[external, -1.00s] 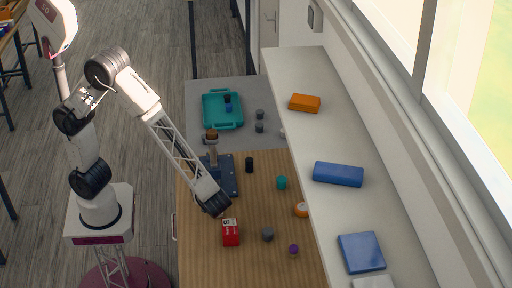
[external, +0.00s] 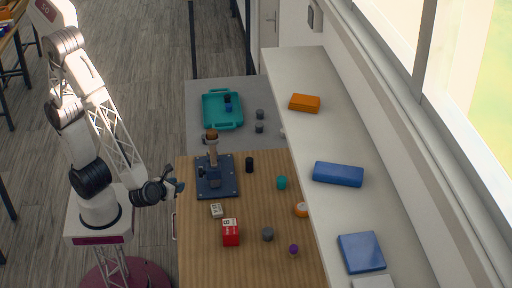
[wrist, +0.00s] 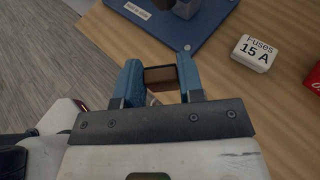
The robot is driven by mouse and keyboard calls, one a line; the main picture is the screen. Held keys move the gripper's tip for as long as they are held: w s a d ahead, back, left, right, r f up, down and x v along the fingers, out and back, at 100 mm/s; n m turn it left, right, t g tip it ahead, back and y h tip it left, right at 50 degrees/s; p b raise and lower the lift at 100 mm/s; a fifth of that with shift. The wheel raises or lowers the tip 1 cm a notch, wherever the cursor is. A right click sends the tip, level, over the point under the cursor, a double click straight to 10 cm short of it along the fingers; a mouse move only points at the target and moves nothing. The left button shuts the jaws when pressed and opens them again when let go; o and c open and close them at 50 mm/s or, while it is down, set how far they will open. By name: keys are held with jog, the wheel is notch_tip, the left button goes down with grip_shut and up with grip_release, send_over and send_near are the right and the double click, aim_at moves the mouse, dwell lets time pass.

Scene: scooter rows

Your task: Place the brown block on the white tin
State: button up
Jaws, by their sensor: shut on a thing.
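My gripper (external: 178,187) is at the table's left edge, low, to the left of the white tin (external: 216,210). In the wrist view, its blue fingers (wrist: 160,78) are shut on the brown block (wrist: 161,75), which sits between the fingertips. The white tin also shows in the wrist view (wrist: 253,53), labelled "Fuses 15 A", lying on the wooden table to the right of the gripper and apart from it. Its top looks bare. The block is too small to make out in the external view.
A red tin (external: 231,234) stands just in front of the white tin. A dark blue plate (external: 228,187) with an upright post (external: 212,150) lies behind it. Several small cylinders stand to the right. A teal tray (external: 222,121) is farther back.

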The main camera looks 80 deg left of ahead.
dwell(0.5)
send_over(216, 209)
jog(key=s, duration=0.1)
jog(key=shift+f, duration=0.7)
jog(key=shift+w, duration=0.35)
jog(key=shift+d+f, duration=0.1)
jog(key=shift+f, duration=1.7)
jog(key=shift+f, duration=0.1)
jog(key=o, duration=0.9)
